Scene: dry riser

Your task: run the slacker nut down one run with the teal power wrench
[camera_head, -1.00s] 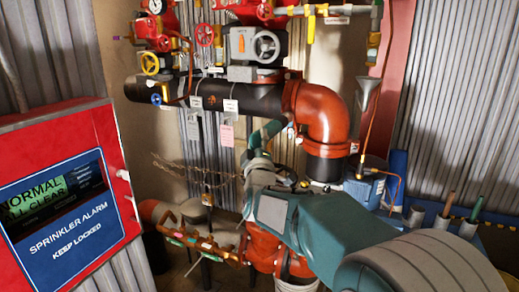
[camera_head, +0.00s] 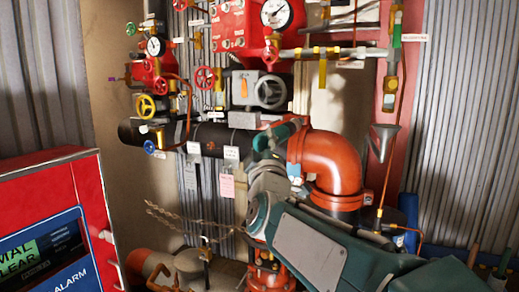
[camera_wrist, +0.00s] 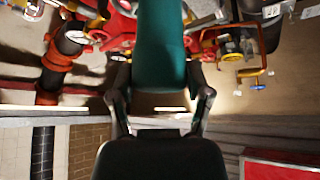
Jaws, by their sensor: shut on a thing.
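The teal power wrench (camera_wrist: 163,45) is held between the two fingers of my gripper (camera_wrist: 160,88) in the wrist view and points away toward the piping. In the head view the wrench (camera_head: 282,134) lies in front of the joint where the black pipe (camera_head: 207,137) meets the red-orange elbow (camera_head: 330,160). My gripper (camera_head: 264,165) is below it at the end of my arm. The wrench's working end is small here, and I cannot tell whether it touches anything. I cannot make out the individual nuts or which is slacker.
A red sprinkler alarm box (camera_head: 85,190) stands at the left. Coloured valve wheels, gauges (camera_head: 277,13) and small pipes crowd the area above the black pipe. A chain (camera_head: 185,218) hangs below. A grey funnel (camera_head: 383,140) is right of the elbow. Corrugated walls flank the piping.

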